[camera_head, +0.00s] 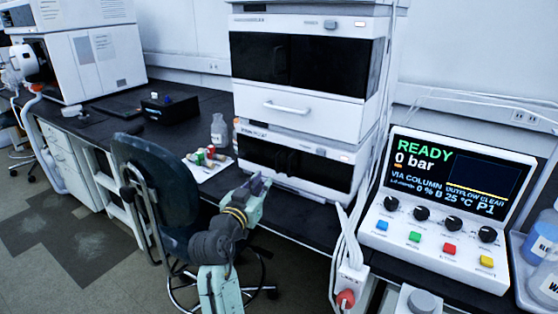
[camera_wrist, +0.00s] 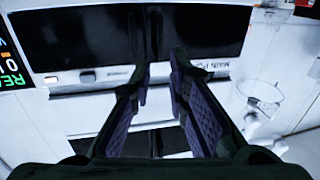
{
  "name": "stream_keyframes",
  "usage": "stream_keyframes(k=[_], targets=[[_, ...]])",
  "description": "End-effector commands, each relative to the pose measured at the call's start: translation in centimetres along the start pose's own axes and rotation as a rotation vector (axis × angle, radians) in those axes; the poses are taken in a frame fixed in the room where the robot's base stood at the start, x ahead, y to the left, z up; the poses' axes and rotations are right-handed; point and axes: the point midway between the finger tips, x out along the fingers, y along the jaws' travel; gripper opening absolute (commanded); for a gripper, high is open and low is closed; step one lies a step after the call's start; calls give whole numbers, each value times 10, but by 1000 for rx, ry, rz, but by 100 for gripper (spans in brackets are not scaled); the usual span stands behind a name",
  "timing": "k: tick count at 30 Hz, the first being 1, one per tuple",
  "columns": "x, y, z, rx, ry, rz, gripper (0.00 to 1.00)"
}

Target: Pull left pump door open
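The pump is the lower white module (camera_head: 330,150) of the stack on the bench, with a dark glossy front. Its left door (camera_head: 258,150) looks shut in the head view. The wrist view is upside down, so that door (camera_wrist: 222,28) lies on the right, beside dark upright handle shapes near the middle. My gripper (camera_head: 262,183) is low in front of the pump's left half. In the wrist view its two fingers (camera_wrist: 160,75) are apart, with nothing visibly held between them. Their tips overlap the pump's front near the handles; contact cannot be told.
An upper module (camera_head: 310,60) with a drawer stands on the pump. A control box (camera_head: 450,210) reading READY, 0 bar, stands to the right behind white cables. A blue chair (camera_head: 150,175) is left of my arm. A tray with colored caps (camera_head: 207,158) and a bottle (camera_head: 218,130) sit left of the stack.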

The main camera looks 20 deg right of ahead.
Motion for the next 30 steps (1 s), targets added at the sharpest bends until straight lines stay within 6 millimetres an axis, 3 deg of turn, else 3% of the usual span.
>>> stream_keyframes(k=[16, 21, 30], targets=[[90, 0, -3, -1, 0, 0, 16], [102, 0, -2, 1, 0, -1, 16], [105, -1, -1, 1, 1, -2, 16]])
